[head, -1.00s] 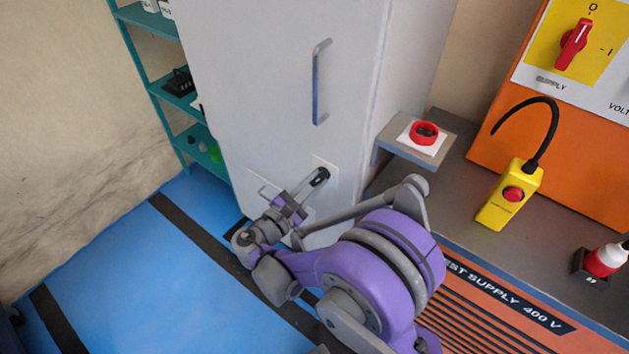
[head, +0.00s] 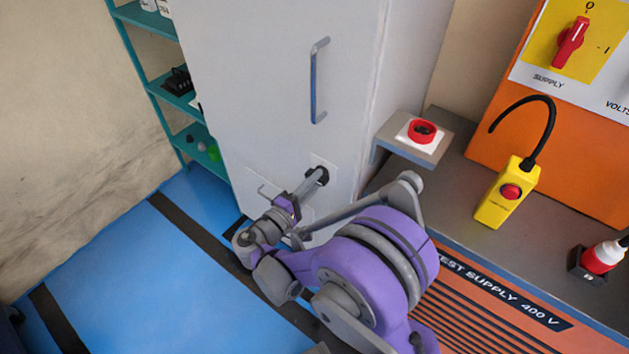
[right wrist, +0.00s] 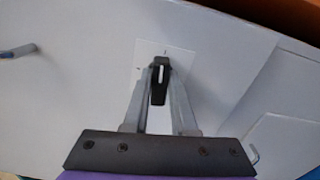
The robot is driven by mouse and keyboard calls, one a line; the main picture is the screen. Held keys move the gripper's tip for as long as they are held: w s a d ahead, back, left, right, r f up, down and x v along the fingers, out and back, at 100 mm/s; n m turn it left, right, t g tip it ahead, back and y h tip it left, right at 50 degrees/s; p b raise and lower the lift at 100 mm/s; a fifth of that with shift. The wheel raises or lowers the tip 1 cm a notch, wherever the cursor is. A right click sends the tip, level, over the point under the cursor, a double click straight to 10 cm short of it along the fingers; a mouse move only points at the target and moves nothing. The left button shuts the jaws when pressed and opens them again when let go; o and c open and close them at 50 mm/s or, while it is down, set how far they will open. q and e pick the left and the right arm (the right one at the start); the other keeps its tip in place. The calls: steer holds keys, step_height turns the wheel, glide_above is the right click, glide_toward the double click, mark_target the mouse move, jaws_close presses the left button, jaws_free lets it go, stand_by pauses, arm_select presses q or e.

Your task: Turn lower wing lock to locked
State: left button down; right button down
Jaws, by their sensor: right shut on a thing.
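The lower wing lock (head: 318,174) is a black knob on a light plate, low on the grey cabinet door (head: 265,95). In the right wrist view the lock (right wrist: 160,80) shows as a black wing with a white line, pointing roughly along the gripper. My right gripper (head: 312,180) reaches the lock from the lower left. In the right wrist view its two fingers (right wrist: 160,88) are closed on either side of the black wing. My left gripper is not in view.
A vertical bar handle (head: 319,82) is higher on the door. A small shelf with a red button (head: 422,131) juts out at the right. A yellow pendant box (head: 507,193) stands on the bench. Teal shelving (head: 150,85) is behind left; blue floor is open there.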

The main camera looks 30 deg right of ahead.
steer(key=shift+m, duration=0.6)
steer(key=c, duration=0.7)
jaws_free()
steer(key=v, duration=1)
steer(key=shift+s+a+f+p, duration=0.1)
steer(key=shift+s+a+p, duration=0.05)
steer(key=shift+a+p, duration=0.25)
steer(key=shift+d, duration=0.1)
